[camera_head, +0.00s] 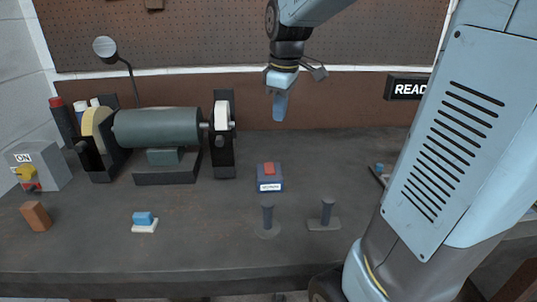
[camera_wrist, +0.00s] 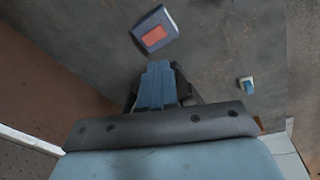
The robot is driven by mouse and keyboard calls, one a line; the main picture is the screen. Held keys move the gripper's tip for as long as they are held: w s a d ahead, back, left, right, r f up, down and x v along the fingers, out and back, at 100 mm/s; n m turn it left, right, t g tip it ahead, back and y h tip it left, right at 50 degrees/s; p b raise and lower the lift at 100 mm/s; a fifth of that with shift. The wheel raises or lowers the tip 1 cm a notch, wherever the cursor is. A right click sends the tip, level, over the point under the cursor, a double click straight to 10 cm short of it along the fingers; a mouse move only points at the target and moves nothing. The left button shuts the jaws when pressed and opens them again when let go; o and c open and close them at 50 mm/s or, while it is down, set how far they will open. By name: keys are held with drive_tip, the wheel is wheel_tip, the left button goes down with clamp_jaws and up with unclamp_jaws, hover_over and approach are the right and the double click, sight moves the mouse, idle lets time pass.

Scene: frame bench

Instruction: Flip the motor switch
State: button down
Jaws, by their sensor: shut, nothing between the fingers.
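A grey box (camera_head: 38,165) with an "ON" label and a yellow-and-red switch lever (camera_head: 27,173) stands at the bench's far left. A dark blue box (camera_head: 269,184) with a red rocker on top and a small unreadable label sits mid-bench; it also shows at the top of the wrist view (camera_wrist: 168,37). I cannot tell for certain which is the motor switch. My gripper (camera_head: 280,108) is shut and empty, pointing down in the air above the back of the bench. In the wrist view its fingertips (camera_wrist: 158,68) show below the blue box, apart from it.
A bench grinder (camera_head: 158,128) with a lamp stands back left. Two dark posts (camera_head: 267,217) (camera_head: 327,211) stand in front of the blue box. A blue-and-white block (camera_head: 145,222) and a brown block (camera_head: 36,216) lie front left. A "READ" sign (camera_head: 407,87) is at the back.

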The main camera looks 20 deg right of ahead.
drive_tip(key=w+f+n+g, duration=0.1)
drive_tip(key=w+f+n, duration=0.3)
drive_tip(key=w, duration=0.5)
drive_tip(key=shift+d+n+g, duration=0.4)
drive_tip(key=shift+n, duration=0.1)
drive_tip(key=shift+f, duration=0.15)
approach(269, 169)
drive_tip(key=w+f, duration=0.1)
drive_tip(key=f, duration=0.1)
drive_tip(key=w+d+f, duration=0.1)
drive_tip(key=f, duration=0.1)
drive_tip(key=w+f, duration=0.1)
drive_tip(key=f, duration=0.2)
drive_tip(key=shift+w+d, duration=0.25)
drive_tip(key=shift+d, duration=0.1)
drive_tip(key=shift+w+a+f, duration=0.1)
drive_tip(key=shift+a, duration=0.05)
drive_tip(key=shift+d, duration=0.2)
